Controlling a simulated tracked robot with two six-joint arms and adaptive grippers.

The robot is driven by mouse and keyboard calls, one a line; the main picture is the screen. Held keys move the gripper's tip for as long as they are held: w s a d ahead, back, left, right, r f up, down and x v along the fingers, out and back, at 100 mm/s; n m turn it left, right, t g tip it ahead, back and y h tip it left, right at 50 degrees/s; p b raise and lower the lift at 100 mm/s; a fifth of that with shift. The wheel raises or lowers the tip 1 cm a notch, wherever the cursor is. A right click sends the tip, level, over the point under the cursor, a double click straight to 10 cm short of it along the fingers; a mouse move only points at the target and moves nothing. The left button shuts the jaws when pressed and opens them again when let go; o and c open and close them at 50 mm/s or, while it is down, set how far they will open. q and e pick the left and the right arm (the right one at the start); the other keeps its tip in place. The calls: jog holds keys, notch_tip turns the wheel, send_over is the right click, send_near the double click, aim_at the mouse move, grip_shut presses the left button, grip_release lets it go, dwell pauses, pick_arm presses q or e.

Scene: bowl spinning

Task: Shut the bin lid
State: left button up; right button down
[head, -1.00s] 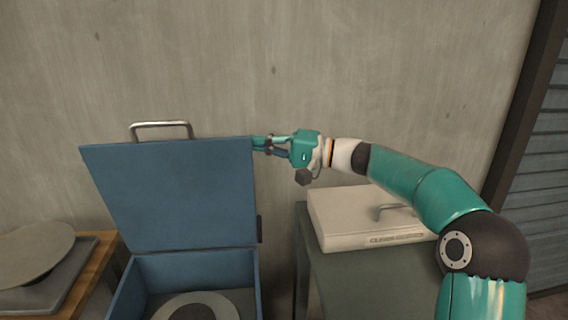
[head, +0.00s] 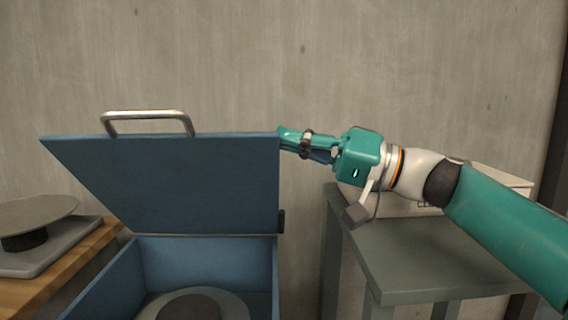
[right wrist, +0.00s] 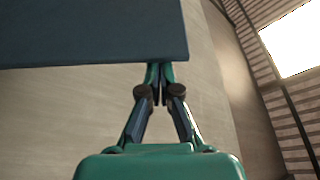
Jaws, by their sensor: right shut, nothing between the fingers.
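The blue bin (head: 205,262) stands at the lower middle left of the head view. Its blue lid (head: 170,185) stands raised, hinged at the bin's back, with a metal handle (head: 148,115) on its top edge. A grey disc lies inside the bin. My right gripper (head: 283,137) is shut and empty, its fingertips at the lid's upper right corner. In the right wrist view the fingers (right wrist: 160,72) come together at the edge of the lid (right wrist: 90,30); the tips are partly hidden there, and I cannot tell whether they touch it. My left gripper is not in view.
A grey-green table (head: 420,262) stands right of the bin, with a pale box (head: 490,185) on it, partly behind my right arm. At the left, a wooden table (head: 75,268) holds a grey disc (head: 35,212) on a base. A concrete wall (head: 300,60) is behind.

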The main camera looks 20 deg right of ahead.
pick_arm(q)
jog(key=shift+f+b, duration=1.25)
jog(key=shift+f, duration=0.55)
